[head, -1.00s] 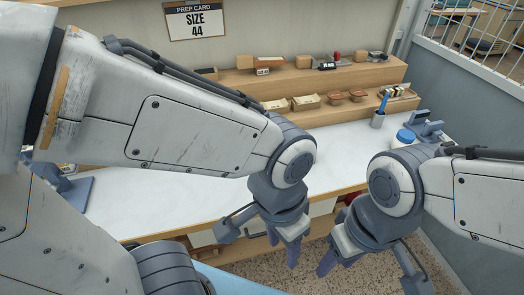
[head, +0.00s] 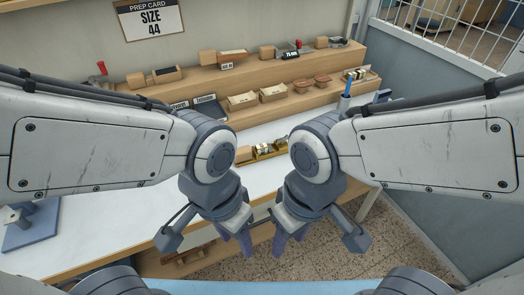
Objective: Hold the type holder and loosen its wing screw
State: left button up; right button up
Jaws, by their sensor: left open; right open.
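I cannot pick out the type holder or its wing screw for certain; objects are small, and my arms cover part of the bench. A brass-coloured piece (head: 264,153) with small pale and dark parts lies on the white bench top, behind and between my wrists, partly hidden. My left gripper (head: 236,238) is open and empty, pointing down by the bench's front edge. My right gripper (head: 290,237) is open and empty, close beside it on the right. Neither gripper touches an object that I can see.
A stepped wooden shelf (head: 235,82) at the back holds boxes, blocks and small trays. A blue-handled tool stands in a cup (head: 344,102) at right. A blue-grey stand (head: 30,225) is at far left. The left bench top (head: 110,215) looks clear.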

aim_at(282, 140)
jog(key=z, duration=0.55)
jog(key=k, duration=1.3)
jog(key=z, duration=0.85)
jog(key=i, duration=1.75)
jog(key=u, duration=1.35)
jog(key=i, duration=0.85)
jog(key=u, duration=0.9)
